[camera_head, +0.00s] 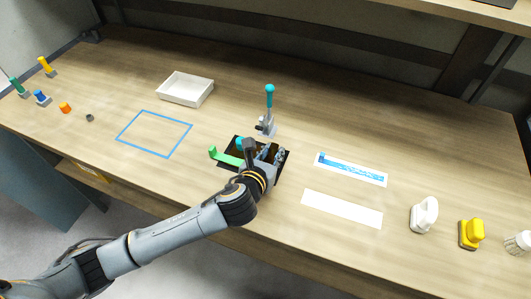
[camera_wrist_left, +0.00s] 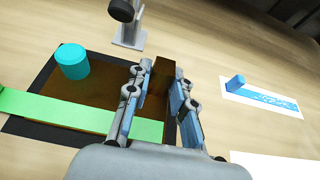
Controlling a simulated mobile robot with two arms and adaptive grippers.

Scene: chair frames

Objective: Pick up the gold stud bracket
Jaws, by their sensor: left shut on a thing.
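My left gripper (camera_head: 268,156) is over the right part of a dark fixture (camera_head: 229,142) in the head view. In the left wrist view its fingers (camera_wrist_left: 158,74) are shut on a narrow brown upright piece (camera_wrist_left: 156,97) at the fixture's right side. I cannot tell whether this piece is the gold stud bracket; no clearly gold bracket shows elsewhere. The fixture has a brown bed (camera_wrist_left: 98,92), a teal cylinder (camera_wrist_left: 73,62) and a green bar (camera_wrist_left: 70,110) across its front. The gripper hides part of the fixture. My right gripper is not in view.
A teal-knobbed lever press (camera_head: 268,115) stands just behind the fixture. A white tray (camera_head: 172,98) and blue outline (camera_head: 134,147) lie left. A blue-marked strip (camera_head: 350,178) and white strip (camera_head: 342,208) lie right. White (camera_head: 424,215) and yellow (camera_head: 471,233) items stand at far right.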

